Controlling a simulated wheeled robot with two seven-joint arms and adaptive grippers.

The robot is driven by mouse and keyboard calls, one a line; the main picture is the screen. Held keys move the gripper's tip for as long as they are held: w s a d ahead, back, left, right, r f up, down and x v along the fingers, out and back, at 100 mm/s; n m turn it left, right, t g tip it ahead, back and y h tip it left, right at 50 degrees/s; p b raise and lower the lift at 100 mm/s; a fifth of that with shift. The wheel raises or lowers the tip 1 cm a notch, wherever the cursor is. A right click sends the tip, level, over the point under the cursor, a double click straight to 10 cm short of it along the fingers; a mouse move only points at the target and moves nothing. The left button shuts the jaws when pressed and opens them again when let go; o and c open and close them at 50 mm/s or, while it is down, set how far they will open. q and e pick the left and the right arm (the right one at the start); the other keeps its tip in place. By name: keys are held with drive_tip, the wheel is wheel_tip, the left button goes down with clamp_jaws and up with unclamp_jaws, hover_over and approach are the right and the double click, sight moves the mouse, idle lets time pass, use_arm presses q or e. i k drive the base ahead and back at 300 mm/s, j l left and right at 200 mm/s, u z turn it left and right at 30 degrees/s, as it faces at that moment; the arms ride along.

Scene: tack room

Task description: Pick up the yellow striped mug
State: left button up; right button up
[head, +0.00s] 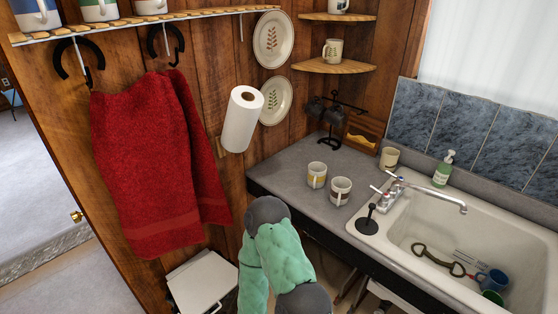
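The mug with a yellow band (316,176) stands upright on the grey countertop (290,170), left of the sink. A second pale mug with a darker pattern (340,192) stands close beside it, to the right and nearer to me. Part of my green and grey arm shows at the bottom centre, below the counter's front edge and apart from the mugs. Neither of my grippers shows in the head view.
The white sink (400,240) holds a blue mug (492,280) and other items. A black plunger-like item (369,222), faucet (435,200), beige cup (389,158) and soap bottle (443,170) are near. A paper towel roll (241,120) and red towel (150,165) hang left.

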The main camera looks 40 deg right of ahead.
sight(316, 173)
drive_tip(key=z, duration=1.75)
drive_tip(key=i+l+u, duration=0.1)
drive_tip(key=i+u, duration=0.15)
drive_tip(key=u, duration=0.2)
drive_tip(key=i+l+u, duration=0.15)
drive_tip(key=u, duration=0.25)
drive_tip(key=i, duration=0.05)
